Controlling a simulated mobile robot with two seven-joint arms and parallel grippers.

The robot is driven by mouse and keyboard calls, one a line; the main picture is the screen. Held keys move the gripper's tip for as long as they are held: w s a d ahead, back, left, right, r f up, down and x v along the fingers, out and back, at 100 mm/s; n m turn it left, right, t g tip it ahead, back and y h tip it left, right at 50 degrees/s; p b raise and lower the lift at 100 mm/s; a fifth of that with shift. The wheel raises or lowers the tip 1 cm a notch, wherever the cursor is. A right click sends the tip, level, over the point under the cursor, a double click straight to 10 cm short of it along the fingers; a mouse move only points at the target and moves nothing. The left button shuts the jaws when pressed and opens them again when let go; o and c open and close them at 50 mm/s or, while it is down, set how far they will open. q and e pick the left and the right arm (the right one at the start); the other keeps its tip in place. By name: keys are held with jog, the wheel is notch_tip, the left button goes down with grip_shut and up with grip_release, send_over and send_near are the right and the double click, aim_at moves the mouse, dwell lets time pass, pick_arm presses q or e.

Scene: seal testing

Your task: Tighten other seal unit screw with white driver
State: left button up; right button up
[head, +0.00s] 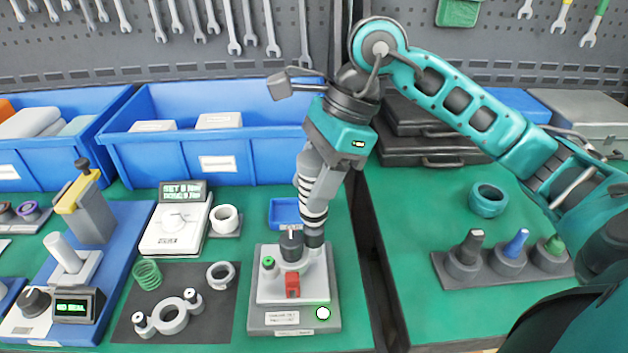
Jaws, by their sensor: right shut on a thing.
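My right gripper (313,215) points down at the centre, over the back right part of a grey test stand (253,319). It is shut on a banded white-and-dark upright thing, which looks like the white driver (313,205); the fingers partly hide it. Its dark lower end is close to the stand's black knob (292,243); I cannot tell whether they touch. A light grey ring-shaped seal unit with two screw ears (168,328) lies on the dark mat at the lower left, apart from the gripper. My left gripper is out of view.
The stand has a red switch (292,287) and a round light (323,313). A driver rack (455,293) with grey, blue and green drivers stands at right. Blue bins (190,160) line the back. A teal ring (488,200) sits on the right table, mostly clear between.

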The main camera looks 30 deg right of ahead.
aim_at(311, 159)
jog(key=shift+r+p, duration=1.85)
jog(key=shift+r, duration=0.65)
